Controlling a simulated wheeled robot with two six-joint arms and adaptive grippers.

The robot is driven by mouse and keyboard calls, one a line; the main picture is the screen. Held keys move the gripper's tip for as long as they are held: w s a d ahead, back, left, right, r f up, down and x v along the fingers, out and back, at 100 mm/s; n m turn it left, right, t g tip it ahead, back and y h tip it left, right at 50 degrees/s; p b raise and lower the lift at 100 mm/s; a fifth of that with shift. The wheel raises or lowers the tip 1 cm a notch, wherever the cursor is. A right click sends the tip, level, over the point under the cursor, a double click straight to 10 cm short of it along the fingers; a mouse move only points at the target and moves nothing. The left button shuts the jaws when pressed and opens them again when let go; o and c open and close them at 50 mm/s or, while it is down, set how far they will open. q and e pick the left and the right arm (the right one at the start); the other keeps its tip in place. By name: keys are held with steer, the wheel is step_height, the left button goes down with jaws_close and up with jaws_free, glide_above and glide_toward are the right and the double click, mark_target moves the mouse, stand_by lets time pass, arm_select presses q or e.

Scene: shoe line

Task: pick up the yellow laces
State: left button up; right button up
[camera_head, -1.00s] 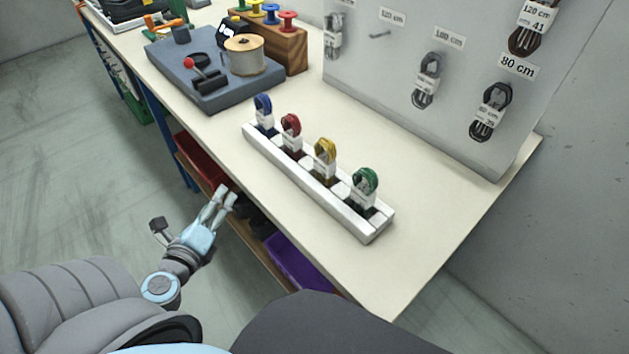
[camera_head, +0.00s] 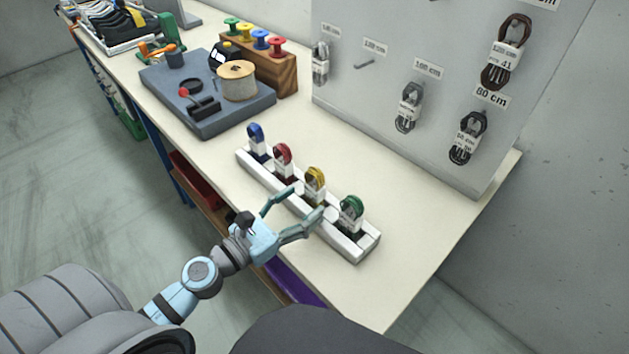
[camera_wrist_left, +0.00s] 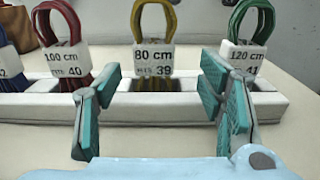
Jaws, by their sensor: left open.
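The yellow laces (camera_head: 315,180) stand upright as a looped bundle in a slot of the white rack (camera_head: 357,246). In the left wrist view the yellow laces (camera_wrist_left: 153,20) carry a white band reading 80 cm and 39, and show between my fingers. My left gripper (camera_head: 306,199) is open, its two fingers pointing at the yellow laces from the table's front side. In the left wrist view the left gripper (camera_wrist_left: 160,100) has one finger on either side of the bundle's line, with nothing held between them. My right gripper is not in view.
Red laces (camera_head: 282,154) and blue laces (camera_head: 256,137) stand left of the yellow ones, green laces (camera_head: 351,209) right. A grey fixture with a spool (camera_head: 237,82) lies farther left. A panel (camera_head: 365,28) with hanging laces stands behind. The table's right end is clear.

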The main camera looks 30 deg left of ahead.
mark_target(311, 195)
arm_select(q)
steer(key=x, duration=0.1)
steer(key=p+x, duration=0.1)
steer(key=x, duration=0.1)
steer(key=p+x, duration=0.1)
steer(key=x, duration=0.1)
steer(key=shift+w+a, duration=0.25)
steer(key=shift+w, duration=0.05)
steer(key=shift+f, duration=0.15)
steer(key=c, duration=1.1)
